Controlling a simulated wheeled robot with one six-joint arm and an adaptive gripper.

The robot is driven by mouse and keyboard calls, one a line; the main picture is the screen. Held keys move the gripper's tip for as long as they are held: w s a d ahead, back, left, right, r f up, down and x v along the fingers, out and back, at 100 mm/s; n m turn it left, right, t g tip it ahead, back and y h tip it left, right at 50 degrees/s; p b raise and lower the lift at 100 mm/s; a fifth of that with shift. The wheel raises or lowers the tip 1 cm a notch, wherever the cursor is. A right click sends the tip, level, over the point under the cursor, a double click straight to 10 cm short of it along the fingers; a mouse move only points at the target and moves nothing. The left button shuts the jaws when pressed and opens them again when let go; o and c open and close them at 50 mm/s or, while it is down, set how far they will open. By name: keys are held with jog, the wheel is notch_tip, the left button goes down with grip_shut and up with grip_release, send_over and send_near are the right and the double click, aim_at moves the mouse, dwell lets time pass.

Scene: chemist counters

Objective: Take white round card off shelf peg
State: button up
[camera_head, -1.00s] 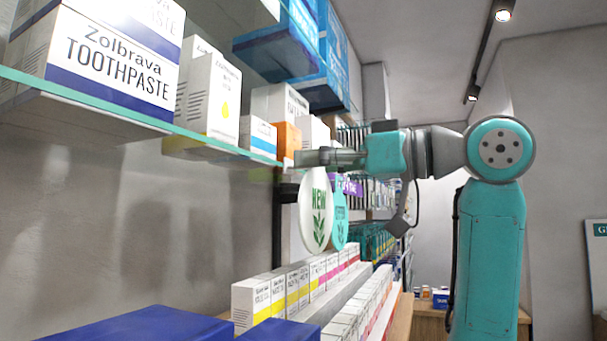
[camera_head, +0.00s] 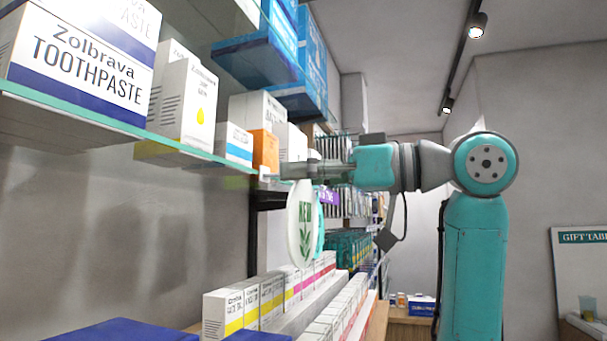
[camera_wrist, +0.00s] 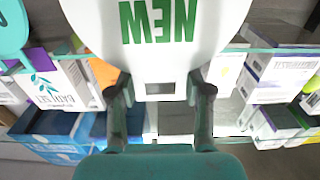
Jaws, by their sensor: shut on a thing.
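The white round card (camera_head: 301,228), with green "NEW" lettering and a leaf print, hangs upright below the shelf's front edge in the head view. In the wrist view the card (camera_wrist: 150,50) fills the upper middle, its lettering upside down, with a small slot near its edge. My gripper (camera_head: 285,171) reaches in from the right at the card's top. In the wrist view my gripper (camera_wrist: 160,87) has its two fingers at either side of the slot, shut on the card's top part. The peg itself cannot be made out.
A teal round card (camera_head: 320,238) hangs close behind the white one. The glass shelf (camera_head: 120,128) above carries toothpaste (camera_head: 85,65) and other boxes. Rows of small boxes (camera_head: 250,300) stand below the card. Open room lies right of the shelving, around my arm.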

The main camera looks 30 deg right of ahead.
jog(key=v, duration=0.7)
dwell(0.5)
